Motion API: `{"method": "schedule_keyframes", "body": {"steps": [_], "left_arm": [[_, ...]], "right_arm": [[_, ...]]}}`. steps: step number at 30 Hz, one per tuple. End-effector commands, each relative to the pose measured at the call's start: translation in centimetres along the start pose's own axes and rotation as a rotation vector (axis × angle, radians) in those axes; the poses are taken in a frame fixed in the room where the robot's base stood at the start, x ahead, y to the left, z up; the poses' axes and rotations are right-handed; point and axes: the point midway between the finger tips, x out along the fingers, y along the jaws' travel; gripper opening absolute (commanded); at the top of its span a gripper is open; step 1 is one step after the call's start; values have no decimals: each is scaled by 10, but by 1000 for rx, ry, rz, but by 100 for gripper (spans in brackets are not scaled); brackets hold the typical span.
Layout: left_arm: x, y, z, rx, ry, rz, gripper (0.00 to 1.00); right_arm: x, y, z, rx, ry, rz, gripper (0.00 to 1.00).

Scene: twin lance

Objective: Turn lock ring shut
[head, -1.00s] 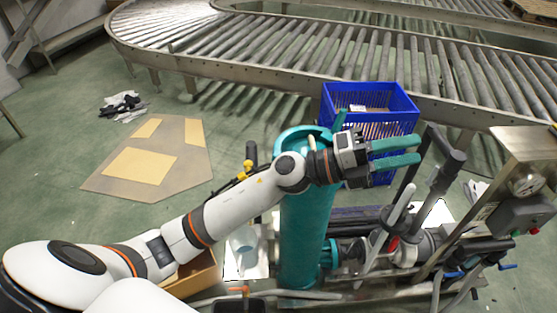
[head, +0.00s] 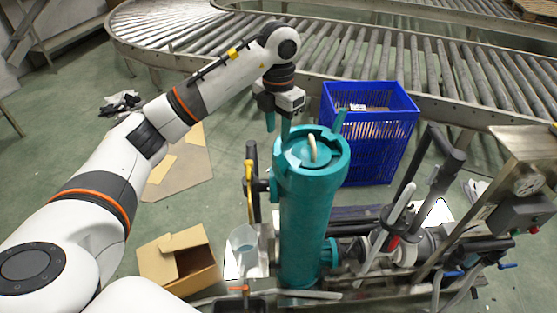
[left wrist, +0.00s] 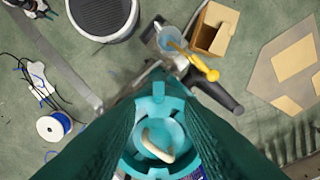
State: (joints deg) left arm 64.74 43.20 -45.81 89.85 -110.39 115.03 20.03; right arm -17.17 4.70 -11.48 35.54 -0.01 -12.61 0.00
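A teal upright cylinder housing (head: 305,225) stands in the middle of the head view. A teal lock ring (head: 338,160) sits around its top, with a lug (head: 340,121) standing up at its far right. Inside is a round cap with a cream curved handle (head: 312,148). My left gripper (head: 278,128) points down at the left far side of the ring, fingers apart. In the left wrist view the ring (left wrist: 157,103) and cream handle (left wrist: 157,146) show between the two spread teal fingers. Contact with the ring cannot be told. My right gripper is out of view.
A blue crate (head: 370,150) stands behind the housing at right. A yellow-handled valve (head: 249,178) is on its left, above a clear jug (head: 243,240). An open cardboard box (head: 178,258) lies at lower left. Pipes and a gauge panel (head: 525,185) fill the right. A roller conveyor (head: 300,50) runs behind.

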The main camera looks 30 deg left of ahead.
Motion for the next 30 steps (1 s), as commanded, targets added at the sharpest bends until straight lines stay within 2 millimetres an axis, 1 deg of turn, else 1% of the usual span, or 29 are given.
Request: {"method": "schedule_keyframes", "body": {"steps": [2,5,9,15,18,21,29,30], "left_arm": [[14,2,1,3,-4,4,35],[31,2,1,2,-6,4,35],[60,2,1,4,-6,5,35],[93,2,0,3,-2,6,35],[103,2,0,4,-1,5,35],[108,2,0,4,1,5,35],[110,2,0,4,1,5,35],[110,2,0,4,1,5,33]], "right_arm": [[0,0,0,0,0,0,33],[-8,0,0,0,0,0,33],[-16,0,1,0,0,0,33],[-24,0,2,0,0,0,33],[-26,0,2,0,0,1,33],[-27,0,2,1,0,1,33],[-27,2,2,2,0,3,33],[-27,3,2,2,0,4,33]]}}
